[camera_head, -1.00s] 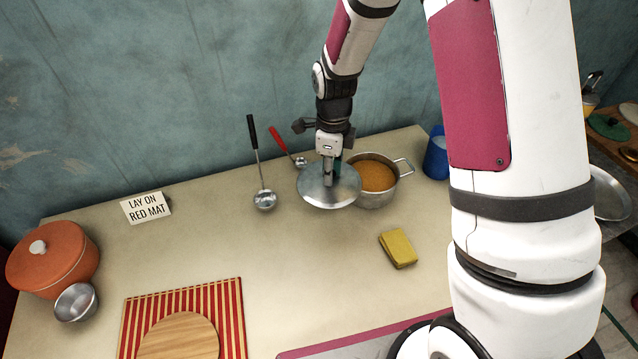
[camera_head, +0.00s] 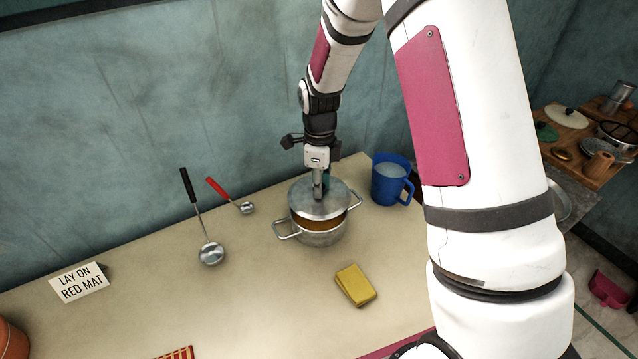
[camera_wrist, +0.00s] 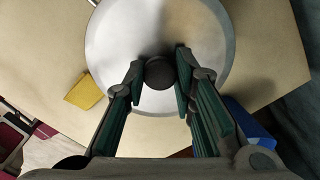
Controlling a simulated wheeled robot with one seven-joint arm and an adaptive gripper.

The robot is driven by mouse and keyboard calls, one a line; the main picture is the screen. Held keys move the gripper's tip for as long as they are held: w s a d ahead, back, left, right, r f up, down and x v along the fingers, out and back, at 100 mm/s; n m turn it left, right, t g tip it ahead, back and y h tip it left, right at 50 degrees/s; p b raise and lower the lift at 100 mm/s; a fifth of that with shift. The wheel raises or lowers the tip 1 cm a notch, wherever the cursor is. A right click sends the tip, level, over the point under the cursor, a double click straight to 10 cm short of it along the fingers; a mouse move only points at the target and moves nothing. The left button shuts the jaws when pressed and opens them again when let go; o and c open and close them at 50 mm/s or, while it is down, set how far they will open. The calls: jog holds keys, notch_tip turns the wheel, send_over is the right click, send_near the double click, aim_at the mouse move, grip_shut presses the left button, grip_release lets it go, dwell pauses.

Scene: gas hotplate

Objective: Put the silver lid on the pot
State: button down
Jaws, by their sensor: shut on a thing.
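The silver lid (camera_head: 335,207) is over the pot (camera_head: 319,237) in the head view. Orange-brown contents show in a gap below the lid's near edge, so the lid looks slightly above the rim; whether it touches at the back is hidden. My gripper (camera_head: 318,193) points down at the lid's centre. In the wrist view, my gripper (camera_wrist: 160,68) is shut on the lid's dark knob, and the round lid (camera_wrist: 115,50) hides nearly all of the pot. The pot's two handles stick out left and right in the head view.
A blue mug (camera_head: 388,182) stands right of the pot. A yellow sponge (camera_head: 355,285) lies in front. A black-handled ladle (camera_head: 210,252) and a red-handled ladle (camera_head: 246,208) lie left. A sign (camera_head: 79,283) stands further left, with clear counter between.

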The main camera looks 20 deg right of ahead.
jog(key=shift+f+b, duration=0.75)
jog(key=shift+f, duration=1.05)
jog(key=shift+f+b, duration=0.3)
jog(key=shift+f, duration=0.4)
jog(key=c, duration=1.2)
grip_release()
jog(key=shift+c, duration=0.2)
